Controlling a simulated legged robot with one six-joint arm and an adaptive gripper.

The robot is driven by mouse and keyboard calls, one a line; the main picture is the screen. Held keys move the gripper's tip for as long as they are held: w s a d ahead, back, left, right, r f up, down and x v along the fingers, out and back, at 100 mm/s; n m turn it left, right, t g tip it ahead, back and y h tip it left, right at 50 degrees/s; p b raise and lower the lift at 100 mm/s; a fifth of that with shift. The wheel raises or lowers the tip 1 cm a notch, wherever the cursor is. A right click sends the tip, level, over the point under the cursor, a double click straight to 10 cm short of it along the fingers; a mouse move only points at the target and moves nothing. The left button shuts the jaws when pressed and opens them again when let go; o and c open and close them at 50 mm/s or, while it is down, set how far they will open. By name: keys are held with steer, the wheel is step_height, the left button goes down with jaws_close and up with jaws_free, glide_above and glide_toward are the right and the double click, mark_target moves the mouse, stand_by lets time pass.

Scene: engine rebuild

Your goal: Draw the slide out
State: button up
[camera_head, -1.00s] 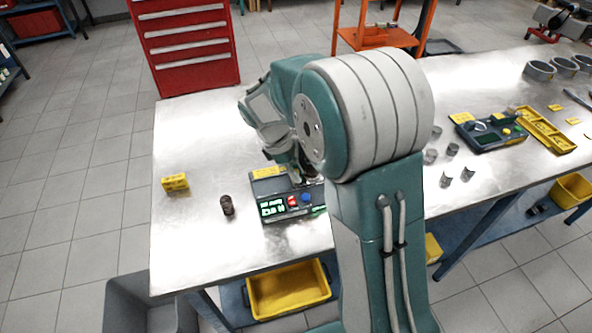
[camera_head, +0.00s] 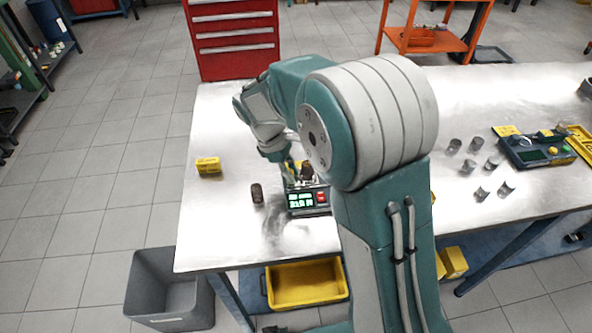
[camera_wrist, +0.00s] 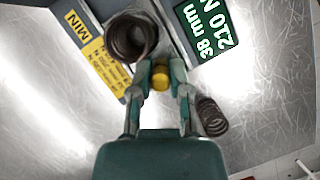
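The tester (camera_head: 300,203) with a green readout and red button stands on the bench. In the wrist view its display (camera_wrist: 205,28) reads 38 mm and 210 N. A yellow knob (camera_wrist: 160,77) sits between the fingertips of my gripper (camera_wrist: 160,72), which look shut on it from both sides. A dark coil spring (camera_wrist: 131,38) stands at the tester just beyond my left finger; it also shows in the head view (camera_head: 307,173). The slide itself is mostly hidden by my gripper and the spring.
Several metal cylinders (camera_head: 480,165) and another device (camera_head: 538,148) are at right. The front-left bench is clear.

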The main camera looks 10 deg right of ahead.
steer(key=o, duration=0.4)
steer(key=shift+w+a, duration=0.15)
steer(key=shift+a, duration=0.45)
steer(key=shift+d+r, duration=0.2)
steer(key=shift+a+v, duration=0.15)
steer(key=shift+v, duration=2.75)
steer(key=shift+a+v, duration=0.1)
steer(key=shift+v, duration=2.85)
steer(key=s+d+r+m+t+y, duration=0.1)
steer(key=s+d+m+t, duration=0.1)
steer(key=s+d+m, duration=0.2)
steer(key=s+d+r+m+t+y, duration=0.1)
steer(key=s+d+m+t, duration=0.2)
steer(key=s, duration=0.8)
steer(key=s+d+r+m+t+y, duration=0.1)
steer(key=s+d+m+t+y, duration=0.1)
steer(key=s+d+m, duration=0.3)
steer(key=shift+s+d+r+m+t, duration=0.15)
steer(key=shift+s+d, duration=0.25)
steer(key=shift+s, duration=0.35)
steer(key=shift+s+d+r+m+t, duration=0.15)
steer(key=shift+s+d, duration=0.3)
steer(key=shift+s, duration=0.3)
